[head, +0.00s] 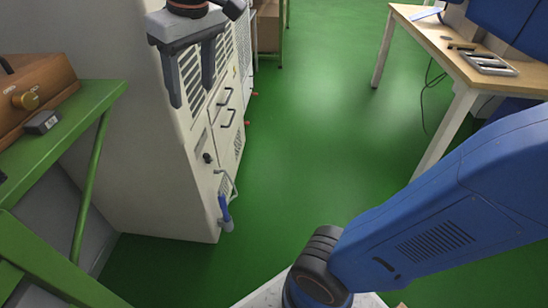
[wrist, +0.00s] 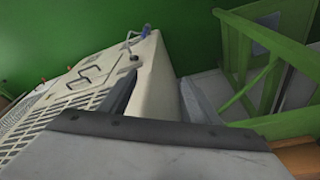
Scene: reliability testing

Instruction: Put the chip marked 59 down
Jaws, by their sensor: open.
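My gripper (head: 192,84) hangs at the upper left of the head view, in front of the pale cabinet. Its two grey fingers point down and stand apart, with nothing visible between them. In the wrist view my gripper (wrist: 160,98) is also open and empty, with the cabinet's edge beyond the gap. I cannot make out a chip marked 59 in either view.
The tall beige cabinet (head: 140,160) has vents, handles and a blue-handled lever (head: 225,212). A green bench (head: 85,105) at left bears a wooden box (head: 38,82) and a small grey block (head: 43,122). A wooden table (head: 440,45) at right bears a metal tray (head: 490,64). Green floor between is clear.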

